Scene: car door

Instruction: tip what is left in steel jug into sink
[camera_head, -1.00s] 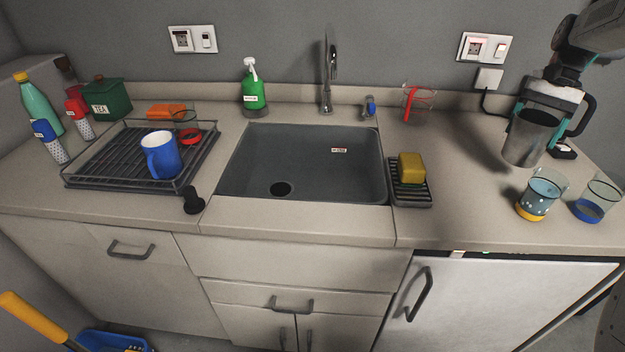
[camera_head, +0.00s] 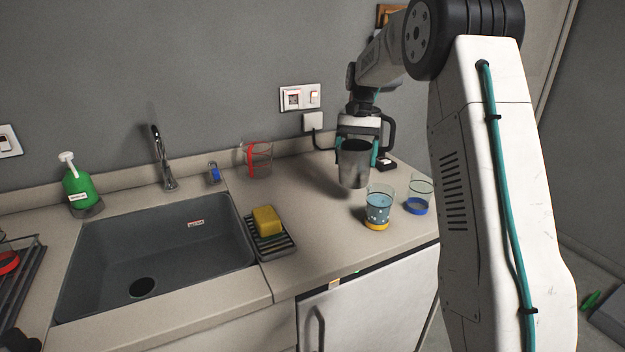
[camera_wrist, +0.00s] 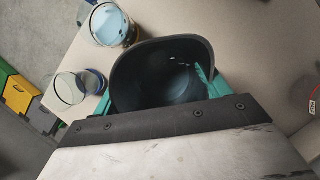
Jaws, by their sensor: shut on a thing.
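The steel jug (camera_head: 355,166) is a grey metal vessel with a dark handle. My gripper (camera_head: 357,150) is shut on it, with teal fingers on either side, and holds it upright above the counter right of the sink. In the wrist view I look into the jug's mouth (camera_wrist: 165,75); the inside is dark and I cannot make out for sure how much liquid is in it. The sink (camera_head: 165,255) is a dark grey basin with a round drain at the left, apart from the jug. A chrome tap (camera_head: 163,160) stands behind it.
A glass of bluish liquid with a yellow base (camera_head: 378,208) and a blue-based glass (camera_head: 418,195) stand close by the jug. A yellow sponge (camera_head: 267,220) lies on a ribbed dish between sink and jug. A red-marked glass jug (camera_head: 258,158) stands near the wall.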

